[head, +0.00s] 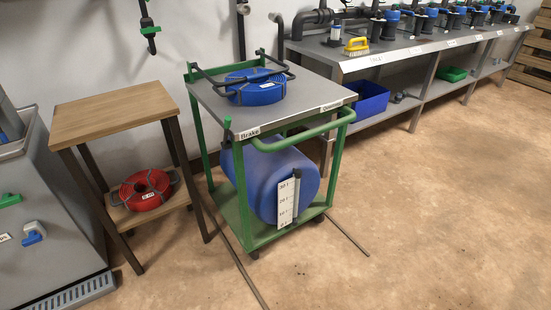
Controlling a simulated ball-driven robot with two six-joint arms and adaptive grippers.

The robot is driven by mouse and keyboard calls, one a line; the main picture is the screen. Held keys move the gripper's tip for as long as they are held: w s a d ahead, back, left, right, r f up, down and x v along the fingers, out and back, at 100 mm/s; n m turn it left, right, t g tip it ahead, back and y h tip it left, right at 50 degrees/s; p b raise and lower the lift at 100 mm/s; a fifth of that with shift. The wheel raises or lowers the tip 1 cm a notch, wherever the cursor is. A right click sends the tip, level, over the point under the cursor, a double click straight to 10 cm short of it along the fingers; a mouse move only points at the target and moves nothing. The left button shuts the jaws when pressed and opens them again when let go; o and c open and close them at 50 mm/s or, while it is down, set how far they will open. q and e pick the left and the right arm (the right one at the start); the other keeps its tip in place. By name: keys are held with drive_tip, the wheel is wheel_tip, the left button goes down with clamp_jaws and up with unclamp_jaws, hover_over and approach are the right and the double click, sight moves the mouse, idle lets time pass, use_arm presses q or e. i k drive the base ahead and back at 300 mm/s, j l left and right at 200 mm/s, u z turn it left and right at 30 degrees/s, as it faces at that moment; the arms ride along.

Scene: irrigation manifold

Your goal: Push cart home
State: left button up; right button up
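The cart (309,98) has a green frame, a grey top and casters. It stands left of the long bench. A green push handle (310,130) runs along its near right side. A label reading "Brake" (249,133) sits at the near corner, beside a small green-and-black lever (227,127). A coiled blue hose (255,90) lies on top within a black rail. A blue drum (262,175) with a white level scale (286,200) lies on the lower shelf. Neither of my grippers shows in the head view.
A wooden side table (112,112) with a red hose coil (146,190) on its shelf stands left of the cart. A grey cabinet (45,220) is farther left. The bench (400,52) runs along the right wall. Thin dark strips lie on the floor by the cart. Floor at front right is clear.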

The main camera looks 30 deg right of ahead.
sight(271, 191)
drive_tip(key=l+z, duration=0.1)
drive_tip(key=z, duration=0.65)
